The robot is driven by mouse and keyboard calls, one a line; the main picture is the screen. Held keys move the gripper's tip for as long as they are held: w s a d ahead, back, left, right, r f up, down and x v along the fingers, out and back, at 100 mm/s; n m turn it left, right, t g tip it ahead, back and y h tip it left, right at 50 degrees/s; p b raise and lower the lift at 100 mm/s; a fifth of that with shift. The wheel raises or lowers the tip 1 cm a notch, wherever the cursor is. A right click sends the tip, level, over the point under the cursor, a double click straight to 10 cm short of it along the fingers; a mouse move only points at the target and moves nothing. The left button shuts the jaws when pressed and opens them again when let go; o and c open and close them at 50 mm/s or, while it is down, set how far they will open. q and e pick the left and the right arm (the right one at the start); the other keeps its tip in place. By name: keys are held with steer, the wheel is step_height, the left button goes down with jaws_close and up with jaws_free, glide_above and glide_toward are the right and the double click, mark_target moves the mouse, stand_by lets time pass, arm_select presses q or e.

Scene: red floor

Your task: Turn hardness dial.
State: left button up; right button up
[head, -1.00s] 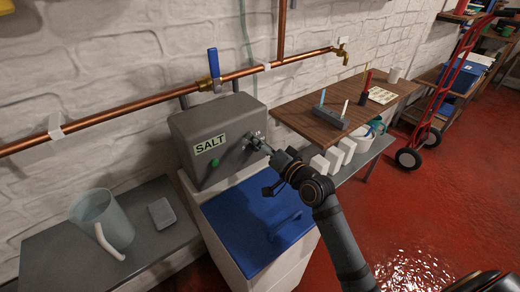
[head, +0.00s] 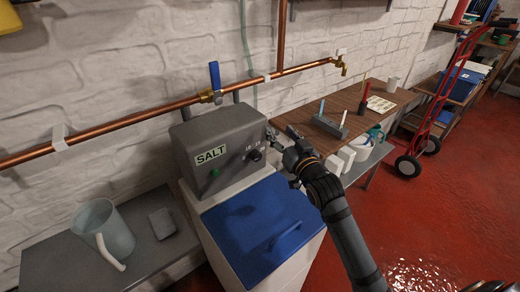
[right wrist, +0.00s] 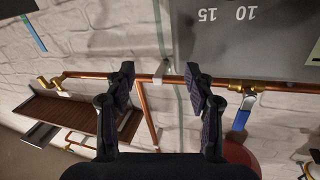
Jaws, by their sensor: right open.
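The grey softener control box (head: 215,145) stands on a white cabinet with a blue lid and bears a SALT label and a green button. Its dark hardness dial (head: 255,155) shows on the right part of the front face, with small markings around it. My right gripper (head: 272,134) is at the box's right edge, apart from the dial. In the right wrist view, my right gripper (right wrist: 160,78) is open with nothing between its fingers. The box (right wrist: 245,45) shows at the upper right there with upside-down numbers 10 and 15; the dial is not visible in that view. My left gripper is not in view.
A copper pipe (head: 150,117) with a blue-handled valve (head: 215,77) runs along the wall behind the box. A jug (head: 104,232) stands on the left bench. A wooden table (head: 350,105) with small items is at the right, near a red hand truck (head: 445,95).

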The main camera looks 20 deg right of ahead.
steer(key=s+d+n+t+h+p, duration=0.2)
steer(key=s+d+n+h, duration=0.15)
steer(key=n, duration=0.75)
steer(key=n+g+y+p, duration=0.25)
steer(key=n+y, duration=0.55)
steer(key=n, duration=2.4)
glide_toward(258, 158)
steer(key=shift+s+d+g, duration=0.25)
steer(key=shift+s+d, duration=0.05)
steer(key=shift+s, duration=0.3)
steer(key=shift+w+r+m, duration=0.15)
steer(key=shift+w+m, duration=0.15)
steer(key=shift+w, duration=0.1)
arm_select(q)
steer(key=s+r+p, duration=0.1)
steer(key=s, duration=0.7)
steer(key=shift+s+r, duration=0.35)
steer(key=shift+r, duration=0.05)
arm_select(e)
steer(key=x, duration=0.9)
steer(key=shift+w+a, duration=0.2)
steer(key=shift+w, duration=0.15)
jaws_close()
